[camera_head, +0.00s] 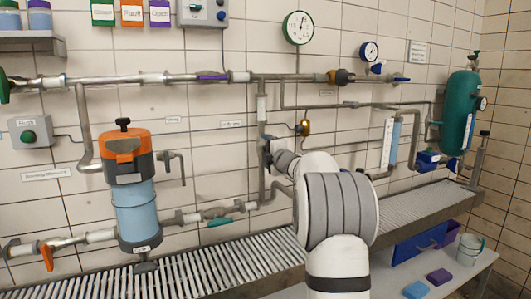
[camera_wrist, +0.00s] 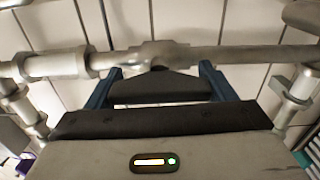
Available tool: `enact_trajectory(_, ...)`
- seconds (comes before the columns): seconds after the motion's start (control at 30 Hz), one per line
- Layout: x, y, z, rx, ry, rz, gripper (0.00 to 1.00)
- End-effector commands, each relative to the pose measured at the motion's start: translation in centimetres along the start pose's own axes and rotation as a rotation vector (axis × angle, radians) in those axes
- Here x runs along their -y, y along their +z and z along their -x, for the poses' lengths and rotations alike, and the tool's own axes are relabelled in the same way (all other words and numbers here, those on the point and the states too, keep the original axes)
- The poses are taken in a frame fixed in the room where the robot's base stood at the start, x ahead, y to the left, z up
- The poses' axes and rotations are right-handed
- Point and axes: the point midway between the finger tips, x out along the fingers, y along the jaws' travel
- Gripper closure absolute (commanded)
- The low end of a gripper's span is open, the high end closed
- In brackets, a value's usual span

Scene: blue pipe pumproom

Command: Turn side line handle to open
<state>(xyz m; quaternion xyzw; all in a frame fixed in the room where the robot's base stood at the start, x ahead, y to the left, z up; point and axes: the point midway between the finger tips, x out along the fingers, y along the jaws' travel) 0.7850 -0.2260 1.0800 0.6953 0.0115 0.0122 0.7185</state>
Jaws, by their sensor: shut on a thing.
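My gripper (camera_wrist: 161,70) shows in the wrist view as two blue fingers reaching to a horizontal grey pipe with a valve body (camera_wrist: 160,54). A dark piece lies between the fingers. The fingers are shut on the side line handle, but the handle's outline is hard to make out against the dark piece. In the head view my arm reaches to the vertical side pipe (camera_head: 262,180) at the middle of the wall. My own wrist hides most of the valve and the handle there, so the handle's angle cannot be told.
An orange and blue filter (camera_head: 134,200) stands at left. A teal-handled valve (camera_head: 220,221) and an orange-handled valve (camera_head: 47,256) sit on the lower pipe. A pressure gauge (camera_head: 298,27) is above. A grated ledge (camera_head: 190,275) runs below. A green tank (camera_head: 460,110) is at right.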

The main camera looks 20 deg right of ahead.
Motion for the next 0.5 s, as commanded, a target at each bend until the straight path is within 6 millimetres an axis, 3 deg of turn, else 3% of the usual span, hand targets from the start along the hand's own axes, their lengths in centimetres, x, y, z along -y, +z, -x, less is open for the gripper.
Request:
enact_trajectory(0.27,0.08,-0.01,-0.01,0.0,-0.001,0.002,0.03)
enact_trajectory(0.5,0.03,-0.01,0.03,0.0,-0.001,0.001,0.02)
